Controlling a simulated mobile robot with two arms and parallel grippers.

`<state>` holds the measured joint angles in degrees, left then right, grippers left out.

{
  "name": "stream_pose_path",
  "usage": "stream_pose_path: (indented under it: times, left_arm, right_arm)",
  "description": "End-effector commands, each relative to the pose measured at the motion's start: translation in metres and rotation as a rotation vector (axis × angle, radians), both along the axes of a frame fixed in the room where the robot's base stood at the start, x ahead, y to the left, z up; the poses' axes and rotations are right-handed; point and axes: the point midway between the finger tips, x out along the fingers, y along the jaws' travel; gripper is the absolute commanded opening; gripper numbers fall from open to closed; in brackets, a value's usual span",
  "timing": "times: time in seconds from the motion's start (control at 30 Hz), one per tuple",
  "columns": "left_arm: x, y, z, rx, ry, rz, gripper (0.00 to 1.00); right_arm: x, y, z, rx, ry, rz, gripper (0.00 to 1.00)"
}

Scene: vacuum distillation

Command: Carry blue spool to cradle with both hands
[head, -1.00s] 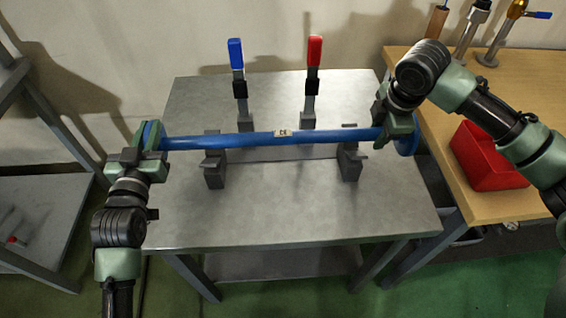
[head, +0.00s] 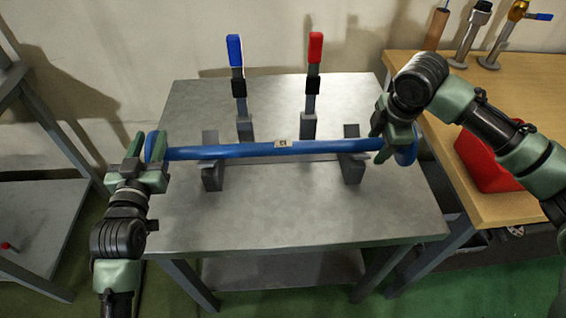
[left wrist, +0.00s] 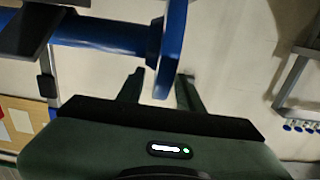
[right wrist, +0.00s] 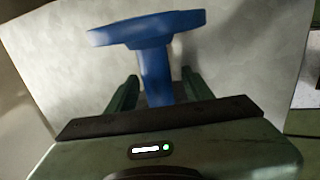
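The blue spool (head: 235,151) lies level across the two dark cradle supports (head: 212,177) (head: 352,170) on the grey table and appears to rest in them. A small pale label is at its middle. My left gripper (head: 146,158) is open at the spool's left end; in the left wrist view its fingers (left wrist: 160,90) stand apart near the blue end flange (left wrist: 171,45), not closed on it. My right gripper (head: 398,135) is at the right end; in the right wrist view its fingers (right wrist: 157,92) stand apart on either side of the shaft (right wrist: 155,72), with gaps visible.
Behind the spool stand a blue-handled clamp (head: 237,75) and a red-handled clamp (head: 313,75). A wooden bench (head: 530,85) with a red bin (head: 483,158) is at the right. A shelf rack (head: 40,215) stands at the left. The table's front is clear.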

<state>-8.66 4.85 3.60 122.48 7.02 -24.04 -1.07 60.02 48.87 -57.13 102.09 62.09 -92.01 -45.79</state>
Motion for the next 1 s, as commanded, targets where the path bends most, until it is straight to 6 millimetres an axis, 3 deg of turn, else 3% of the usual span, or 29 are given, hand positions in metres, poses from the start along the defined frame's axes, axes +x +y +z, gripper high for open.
stream_pose_path:
  times: [0.17,0.27,0.7,1.0]
  left_arm:
    - [-0.005,0.000,-0.001,0.000,0.001,0.000,0.36]
    - [-0.018,0.000,-0.001,0.001,0.003,0.000,0.36]
    - [-0.102,0.000,-0.001,0.000,0.003,0.000,0.36]
    - [-0.121,0.000,0.000,0.000,0.000,0.000,0.36]
  right_arm:
    - [0.000,0.000,0.000,-0.001,0.000,-0.001,0.51]
    - [0.000,0.000,0.000,-0.001,0.000,-0.001,0.51]
    - [0.000,-0.001,0.000,-0.001,0.001,-0.001,0.51]
    - [-0.001,0.000,0.005,0.000,-0.001,-0.001,0.51]
